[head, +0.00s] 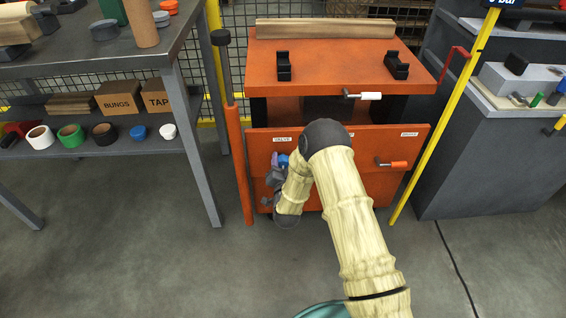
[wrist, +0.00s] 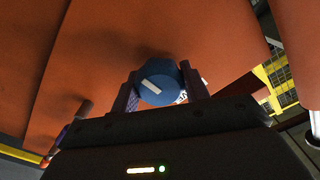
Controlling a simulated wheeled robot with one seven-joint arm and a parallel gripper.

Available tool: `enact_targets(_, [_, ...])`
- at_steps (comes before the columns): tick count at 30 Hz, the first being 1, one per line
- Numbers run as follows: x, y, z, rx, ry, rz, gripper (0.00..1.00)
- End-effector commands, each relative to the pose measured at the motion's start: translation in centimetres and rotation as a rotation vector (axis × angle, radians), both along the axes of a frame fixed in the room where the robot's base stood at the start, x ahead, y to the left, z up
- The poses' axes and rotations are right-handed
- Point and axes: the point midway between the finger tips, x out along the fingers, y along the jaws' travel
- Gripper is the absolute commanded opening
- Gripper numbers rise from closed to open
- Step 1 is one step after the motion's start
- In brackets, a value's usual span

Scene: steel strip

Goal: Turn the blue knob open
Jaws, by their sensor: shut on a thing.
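The blue knob (wrist: 160,82) is on the orange front panel, with a pale line mark running aslant across its face in the wrist view. My gripper (wrist: 160,88) has one finger on each side of the knob and is shut on it. In the head view, my gripper (head: 278,168) is at the left part of the orange machine's front (head: 258,140), below a label that seems to read VALVE. Only a small bit of the blue knob (head: 283,160) shows there; my arm and gripper hide most of it.
An orange-handled lever (head: 398,164) and a white-handled lever (head: 370,96) stick out of the machine on the right. A yellow post (head: 440,125) stands at right, an orange post (head: 238,160) at left. A grey shelf (head: 95,150) with tape rolls is farther left.

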Motion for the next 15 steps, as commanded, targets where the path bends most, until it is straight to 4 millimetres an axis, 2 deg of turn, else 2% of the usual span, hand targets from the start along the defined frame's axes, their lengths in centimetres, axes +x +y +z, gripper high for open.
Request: enact_targets(15, [-0.1, -0.13, -0.29, 0.032, 0.011, -0.002, 0.23])
